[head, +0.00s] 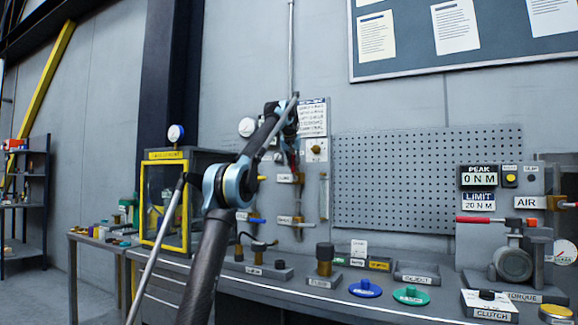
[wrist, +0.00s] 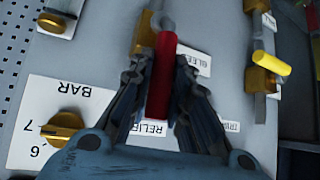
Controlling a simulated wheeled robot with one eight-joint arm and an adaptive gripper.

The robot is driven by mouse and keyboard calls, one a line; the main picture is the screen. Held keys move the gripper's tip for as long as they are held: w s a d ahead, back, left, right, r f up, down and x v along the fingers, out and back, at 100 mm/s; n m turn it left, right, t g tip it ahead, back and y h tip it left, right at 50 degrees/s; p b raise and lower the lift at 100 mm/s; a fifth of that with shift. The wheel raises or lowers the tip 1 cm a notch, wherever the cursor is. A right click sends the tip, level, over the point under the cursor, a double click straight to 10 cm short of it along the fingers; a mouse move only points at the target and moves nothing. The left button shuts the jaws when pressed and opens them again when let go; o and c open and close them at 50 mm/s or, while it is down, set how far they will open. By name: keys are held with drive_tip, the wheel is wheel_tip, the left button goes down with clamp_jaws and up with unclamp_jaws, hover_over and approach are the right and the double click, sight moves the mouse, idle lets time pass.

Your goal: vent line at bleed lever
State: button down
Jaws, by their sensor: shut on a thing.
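A red lever handle (wrist: 157,85) on a brass fitting (wrist: 146,28) lies between the fingers of my gripper (wrist: 163,68) in the wrist view. The gripper is shut on this handle. A partly covered label reading BLEED (wrist: 197,64) sits just right of the handle, and a label reading RELIEF (wrist: 150,128) shows beneath the fingers.
A yellow-handled valve (wrist: 271,64) stands to the right in the wrist view; a brass knob (wrist: 62,125) marked BAR is at lower left. In the head view a blue lever (head: 256,220) sits lower on the wall. The yellow-framed cabinet (head: 163,205) stands left of my arm.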

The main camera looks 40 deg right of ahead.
drive_tip(key=shift+w, duration=0.25)
drive_tip(key=c, duration=1.5)
unclamp_jaws()
drive_tip(key=shift+a, duration=0.1)
drive_tip(key=shift+s, duration=0.1)
drive_tip(key=shift+r, duration=0.1)
drive_tip(key=shift+s+a+r, duration=0.15)
drive_tip(key=shift+s, duration=0.05)
drive_tip(key=v, duration=1.1)
drive_tip(key=shift+a, duration=0.1)
drive_tip(key=shift+w, duration=0.1)
